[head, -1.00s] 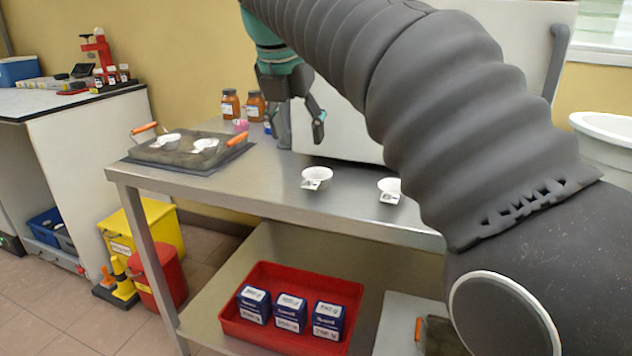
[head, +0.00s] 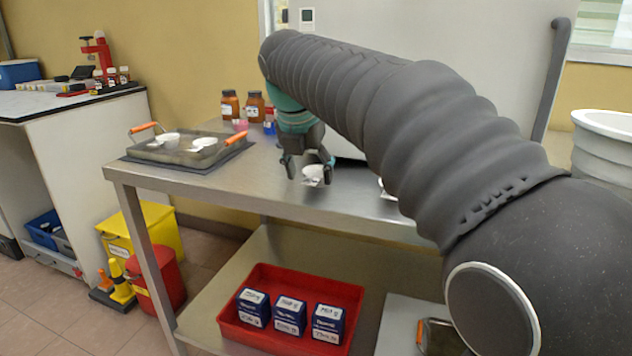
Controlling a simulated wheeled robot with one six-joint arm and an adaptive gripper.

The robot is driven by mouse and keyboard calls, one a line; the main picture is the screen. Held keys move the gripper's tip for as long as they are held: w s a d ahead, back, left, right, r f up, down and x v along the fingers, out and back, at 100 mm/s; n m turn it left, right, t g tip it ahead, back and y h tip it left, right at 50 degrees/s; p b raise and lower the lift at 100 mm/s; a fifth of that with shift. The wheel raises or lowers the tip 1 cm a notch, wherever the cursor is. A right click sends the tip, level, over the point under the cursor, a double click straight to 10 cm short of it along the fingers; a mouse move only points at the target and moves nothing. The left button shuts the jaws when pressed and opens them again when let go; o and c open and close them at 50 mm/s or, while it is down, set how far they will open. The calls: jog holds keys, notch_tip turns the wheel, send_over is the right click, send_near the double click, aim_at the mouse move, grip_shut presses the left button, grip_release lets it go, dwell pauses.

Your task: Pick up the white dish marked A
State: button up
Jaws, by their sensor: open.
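A small white dish (head: 313,171) with a tab stands on the steel table (head: 240,186), below my gripper. Its marking is too small to read. My gripper (head: 309,177) points down and is open, with its fingers on either side of this dish. I cannot tell whether they touch it. A second white dish (head: 386,191) stands to the right, mostly hidden behind my arm. Two more white dishes, a left one (head: 167,140) and a right one (head: 204,144), sit in the metal tray at the table's left. I cannot tell which dish bears the A.
The metal tray (head: 150,153) has orange handles. Brown bottles (head: 230,104) stand at the table's back, near a large grey-white cabinet (head: 430,50). A red bin (head: 258,340) with blue boxes sits on the lower shelf. The table's front left is clear.

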jog(key=shift+x, duration=1)
grip_shut()
jog(key=shift+r, duration=0.1)
